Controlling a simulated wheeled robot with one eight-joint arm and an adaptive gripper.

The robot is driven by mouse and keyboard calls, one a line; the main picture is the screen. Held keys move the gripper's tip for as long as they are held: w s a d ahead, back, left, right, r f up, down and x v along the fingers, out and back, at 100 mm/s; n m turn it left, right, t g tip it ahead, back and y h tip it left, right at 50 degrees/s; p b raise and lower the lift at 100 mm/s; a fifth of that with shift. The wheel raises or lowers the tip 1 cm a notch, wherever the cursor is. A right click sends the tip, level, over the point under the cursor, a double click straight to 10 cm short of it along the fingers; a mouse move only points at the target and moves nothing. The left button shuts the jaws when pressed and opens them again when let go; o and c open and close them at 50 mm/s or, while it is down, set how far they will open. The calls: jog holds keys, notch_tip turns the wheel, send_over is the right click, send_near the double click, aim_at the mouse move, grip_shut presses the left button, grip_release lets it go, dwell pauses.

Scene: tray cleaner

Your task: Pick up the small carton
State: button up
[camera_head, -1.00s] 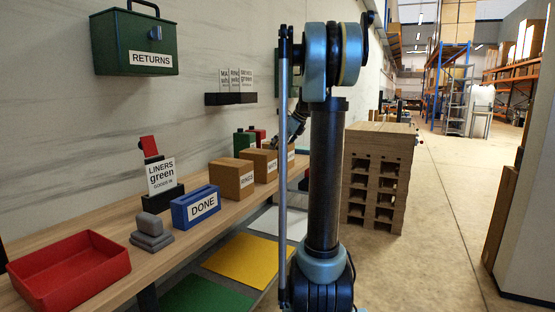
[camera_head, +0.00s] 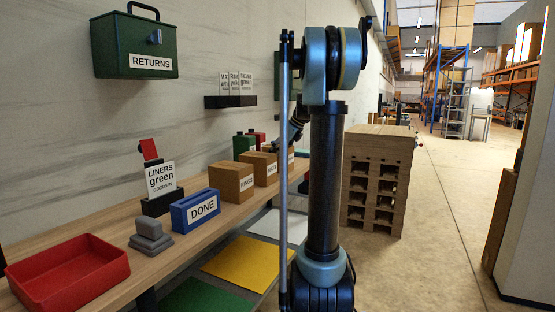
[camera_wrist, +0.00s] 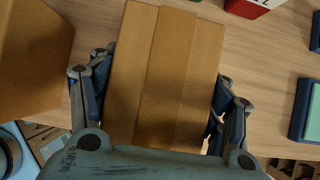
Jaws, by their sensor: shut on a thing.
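I cannot tell whether the carton touches the bench or is raised. Several labelled brown cartons stand in a row there, the nearest one (camera_head: 231,181) the most visible.
A larger brown carton (camera_wrist: 32,55) stands close to the left of my gripper. On the wooden bench (camera_head: 95,225) are a blue DONE box (camera_head: 195,209) and a red tray (camera_head: 68,272).

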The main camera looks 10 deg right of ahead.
notch_tip(320, 180, up, 10)
jog(key=shift+f, duration=0.2)
jog(key=shift+r, duration=0.15)
jog(key=shift+s+d, duration=0.1)
jog(key=shift+s, duration=0.05)
